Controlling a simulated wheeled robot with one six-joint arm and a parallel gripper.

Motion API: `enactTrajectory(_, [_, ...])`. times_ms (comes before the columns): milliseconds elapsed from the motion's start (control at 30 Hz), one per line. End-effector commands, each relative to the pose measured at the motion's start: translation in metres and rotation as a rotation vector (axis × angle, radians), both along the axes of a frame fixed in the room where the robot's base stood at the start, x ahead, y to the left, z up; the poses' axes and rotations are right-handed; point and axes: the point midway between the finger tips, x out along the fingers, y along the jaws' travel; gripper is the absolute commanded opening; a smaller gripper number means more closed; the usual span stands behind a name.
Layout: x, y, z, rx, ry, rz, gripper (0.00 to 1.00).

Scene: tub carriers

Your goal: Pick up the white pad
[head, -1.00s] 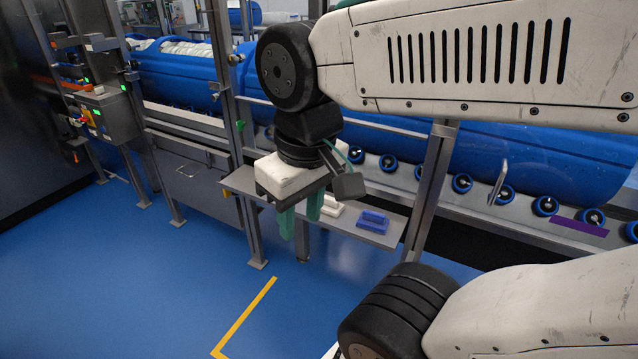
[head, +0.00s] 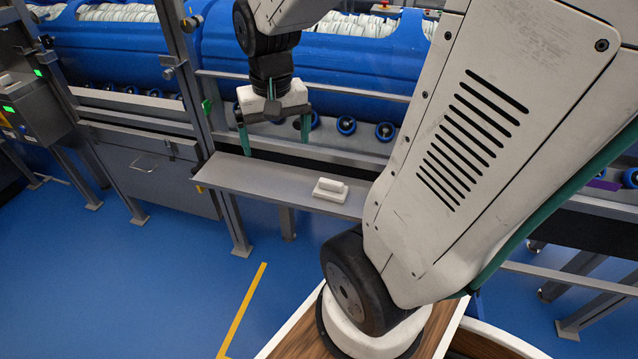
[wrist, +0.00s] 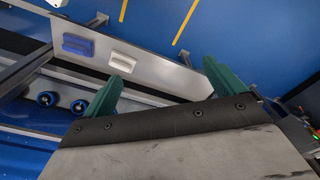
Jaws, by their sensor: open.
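The white pad (head: 330,189) is a small block with a raised handle-like top. It lies on the grey metal shelf (head: 262,182), and it also shows in the wrist view (wrist: 124,62). My gripper (head: 275,134), with two green fingers, is open and empty. In the head view it appears above and to the left of the pad, apart from it. In the wrist view my gripper's fingertips (wrist: 162,76) are spread, with the pad beyond them and to the left.
A blue pad (wrist: 78,45) lies beside the white one in the wrist view; my arm seems to hide it in the head view. A steel post (head: 184,75) rises left of the shelf. Blue tubs (head: 310,62) on rollers stand behind. Blue floor is open at left.

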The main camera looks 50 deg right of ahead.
Motion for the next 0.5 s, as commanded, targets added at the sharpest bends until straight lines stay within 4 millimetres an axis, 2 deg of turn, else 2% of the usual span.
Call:
enactTrajectory(33, [0.009,-0.022,-0.019,0.008,0.017,-0.08,0.95])
enactTrajectory(200, [0.028,-0.092,-0.081,0.023,0.035,-0.327,0.95])
enactTrajectory(400, [0.023,-0.16,-0.154,0.038,0.048,-0.569,0.95])
enactTrajectory(500, [0.016,-0.18,-0.18,0.042,0.053,-0.649,0.95])
